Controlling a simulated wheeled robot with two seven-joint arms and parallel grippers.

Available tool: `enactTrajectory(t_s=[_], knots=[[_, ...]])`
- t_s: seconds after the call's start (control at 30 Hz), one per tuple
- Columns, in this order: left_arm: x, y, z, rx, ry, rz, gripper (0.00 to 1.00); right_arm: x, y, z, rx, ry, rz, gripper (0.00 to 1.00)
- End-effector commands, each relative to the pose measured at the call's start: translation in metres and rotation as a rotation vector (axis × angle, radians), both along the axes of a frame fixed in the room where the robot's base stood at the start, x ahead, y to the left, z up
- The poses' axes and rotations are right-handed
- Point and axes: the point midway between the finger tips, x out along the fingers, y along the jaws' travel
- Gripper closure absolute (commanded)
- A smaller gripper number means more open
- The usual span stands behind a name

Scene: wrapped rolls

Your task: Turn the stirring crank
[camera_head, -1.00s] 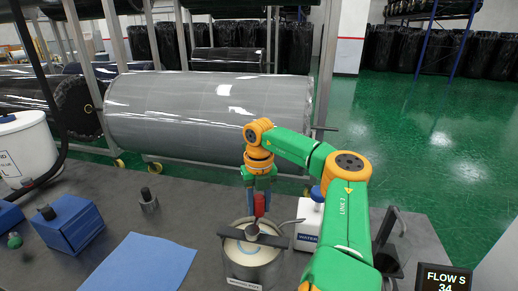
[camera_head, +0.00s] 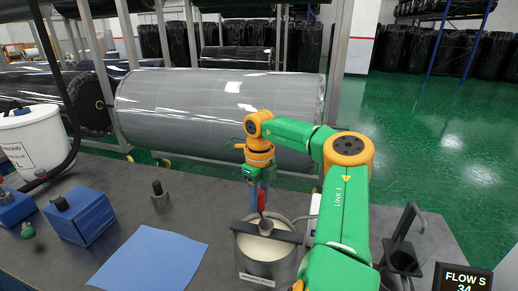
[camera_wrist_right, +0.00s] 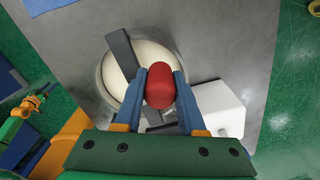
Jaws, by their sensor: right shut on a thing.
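The stirring crank has a red handle (camera_head: 262,200) standing up over a grey metal pot (camera_head: 266,268). A dark bar (camera_head: 272,232) lies across the pot's mouth, with pale contents (camera_head: 262,248) below it. My right gripper (camera_head: 259,196) comes down from above, shut on the red handle. In the right wrist view the handle (camera_wrist_right: 160,85) sits between the two blue fingers of the gripper (camera_wrist_right: 160,88), with the dark bar (camera_wrist_right: 121,54) and pale contents (camera_wrist_right: 150,58) behind it. The handle's lower end is partly hidden. My left gripper is not in view.
A blue mat (camera_head: 150,259), a blue box (camera_head: 80,216) and a small metal weight (camera_head: 159,195) are left on the grey table (camera_head: 195,205). A white container (camera_wrist_right: 216,107) stands close beside the pot. A dark stand (camera_head: 402,258) is at right.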

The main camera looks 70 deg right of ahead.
Motion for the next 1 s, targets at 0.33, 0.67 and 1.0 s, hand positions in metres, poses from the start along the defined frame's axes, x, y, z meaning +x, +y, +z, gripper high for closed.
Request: enactTrajectory(t_s=[0.33, 0.67, 1.0], knots=[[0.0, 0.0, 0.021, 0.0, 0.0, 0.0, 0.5, 0.009, 0.012, 0.002, 0.002, 0.002, 0.277, 1.0], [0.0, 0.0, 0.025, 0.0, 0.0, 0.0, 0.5, 0.013, 0.019, 0.001, 0.0, 0.002, 0.428, 1.0], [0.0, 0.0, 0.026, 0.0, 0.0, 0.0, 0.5, 0.014, 0.021, 0.0, 0.0, 0.002, 0.47, 1.0]])
